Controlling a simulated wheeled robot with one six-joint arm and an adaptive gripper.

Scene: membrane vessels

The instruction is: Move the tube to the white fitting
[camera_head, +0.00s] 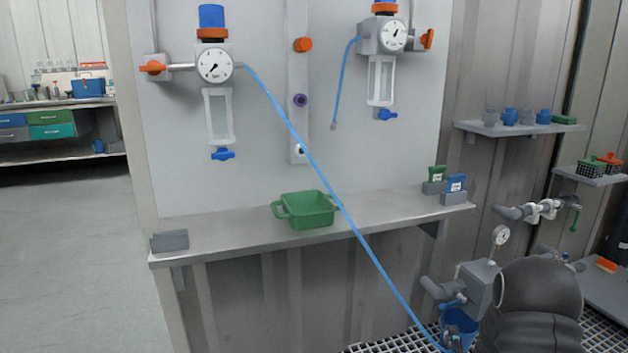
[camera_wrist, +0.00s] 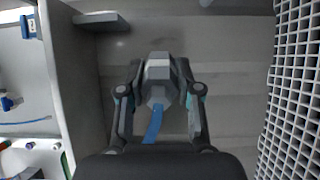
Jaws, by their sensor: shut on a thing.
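The blue tube (camera_head: 300,140) runs from the left gauge unit diagonally down across the panel, past the shelf, to the bottom edge at lower right. In the wrist view, my gripper (camera_wrist: 160,82) is shut on a grey end piece (camera_wrist: 157,68), with a short length of blue tube (camera_wrist: 154,125) coming out of it. The white fitting (camera_head: 299,150) with a dark opening sits low on the panel's vertical strip, beneath a purple and an orange fitting. My gripper is far from it, at lower right; its fingers are not visible in the head view.
A green tub (camera_head: 308,212) stands on the panel's shelf (camera_head: 235,232). A second, shorter blue tube (camera_head: 340,85) hangs from the right gauge unit (camera_head: 393,36). Grey pipework with a gauge (camera_head: 501,235) and a blue container (camera_head: 460,326) are close to my arm. White grating (camera_wrist: 293,110) lies at right.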

